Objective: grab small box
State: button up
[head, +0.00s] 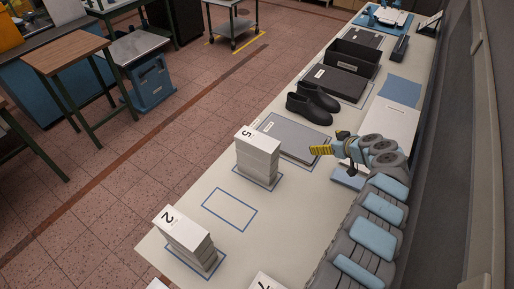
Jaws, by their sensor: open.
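A stack of flat white boxes (257,165) marked 5 stands on a blue-outlined spot in the middle of the table. A second white stack (190,245) marked 2 stands nearer the front left corner. A white box top (265,281) marked 7 is cut off at the bottom edge. I cannot tell which of these is the small box. My gripper (325,147), with a yellow finger showing, is open above the table, to the right of the stack marked 5 and apart from it. Its far finger is partly hidden.
The long table (290,215) has an empty blue-outlined rectangle (230,209) between the two stacks. Black shoes (312,103), a grey flat case (293,136) and a black open box (352,57) lie farther back. A wall runs along the right.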

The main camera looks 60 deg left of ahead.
jog(key=s+r+n+g+b, duration=0.1)
jog(key=s+r+n+g, duration=0.4)
jog(key=s, duration=0.7)
send_near(259, 139)
jog(key=shift+g, duration=0.4)
jog(key=x, duration=0.5)
jog(key=shift+w+a+f, duration=0.15)
jog(key=shift+w+f, duration=0.2)
jog(key=shift+f, duration=0.05)
jog(key=shift+s+r+x, duration=0.1)
jog(key=shift+s+x, duration=0.05)
jog(key=shift+x, duration=0.75)
jog(key=shift+s+r+x, duration=0.15)
jog(key=shift+x, duration=0.8)
jog(key=shift+b+x, duration=0.4)
jog(key=shift+x, duration=0.4)
jog(key=shift+f, duration=0.1)
jog(key=c, duration=1.2)
